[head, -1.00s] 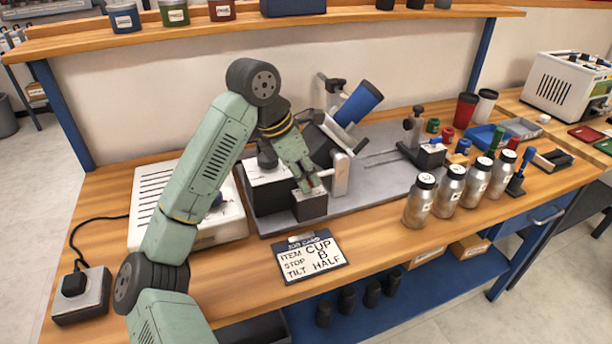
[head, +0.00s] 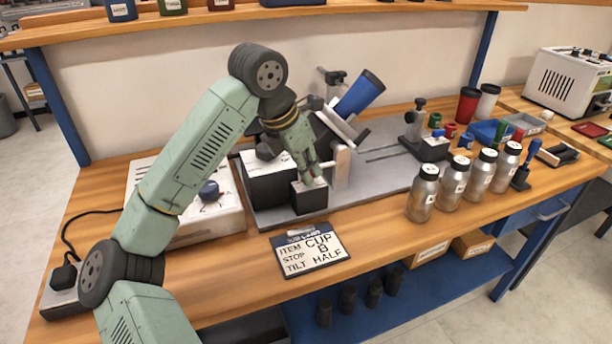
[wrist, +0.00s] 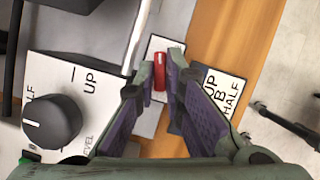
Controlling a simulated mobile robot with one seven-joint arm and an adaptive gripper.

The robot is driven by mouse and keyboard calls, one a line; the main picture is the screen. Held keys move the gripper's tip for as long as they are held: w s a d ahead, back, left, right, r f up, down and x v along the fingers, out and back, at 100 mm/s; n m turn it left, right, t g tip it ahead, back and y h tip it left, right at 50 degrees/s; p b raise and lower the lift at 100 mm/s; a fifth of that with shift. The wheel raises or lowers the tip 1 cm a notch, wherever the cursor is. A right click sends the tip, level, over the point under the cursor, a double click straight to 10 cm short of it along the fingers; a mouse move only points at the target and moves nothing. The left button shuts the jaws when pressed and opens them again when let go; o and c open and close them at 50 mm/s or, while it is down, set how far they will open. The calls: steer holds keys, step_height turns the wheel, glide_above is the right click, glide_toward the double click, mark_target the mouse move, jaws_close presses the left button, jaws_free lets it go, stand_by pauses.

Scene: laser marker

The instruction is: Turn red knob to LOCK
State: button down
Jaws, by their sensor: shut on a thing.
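The red knob (wrist: 159,76) is a short red bar on a small white-topped black block (head: 310,198). My gripper (wrist: 160,68) is shut on the red knob, with one fingertip on each side of it in the wrist view. In the head view my gripper (head: 312,178) reaches down onto the top of the block and hides the knob. I cannot read a LOCK mark in either view.
A black knob (wrist: 52,122) with UP, HALF and LEVEL marks is beside my gripper. A blue cup (head: 360,93) sits tilted in the fixture behind. A job card (head: 310,253) lies in front; several bottles (head: 451,185) stand right. A white box (head: 215,225) is left.

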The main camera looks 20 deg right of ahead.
steer(key=n+b, duration=0.1)
steer(key=n+t+b, duration=0.1)
steer(key=n, duration=0.1)
steer(key=n+b, duration=0.1)
steer(key=b, duration=0.1)
steer(key=shift+s+f+n+t+y, duration=0.15)
steer(key=shift+f+n+t+y, duration=0.15)
steer(key=shift+t+y, duration=0.1)
steer(key=n+b, duration=0.2)
steer(key=n+t+y+b, duration=0.1)
steer(key=n+b, duration=0.1)
steer(key=shift+d+r+n+y, duration=0.1)
steer(key=shift+d+n+y, duration=0.1)
steer(key=shift+n+y, duration=0.1)
steer(key=n+y+b, duration=0.1)
steer(key=n, duration=0.1)
steer(key=n+b, duration=0.2)
steer(key=n, duration=0.1)
steer(key=shift+s+d+r+y, duration=0.1)
steer(key=shift+d+r+y, duration=0.1)
steer(key=shift+y, duration=0.2)
steer(key=shift+n, duration=0.3)
steer(key=c, duration=2)
jaws_free()
steer(key=shift+o, duration=0.2)
steer(key=shift+r, duration=0.1)
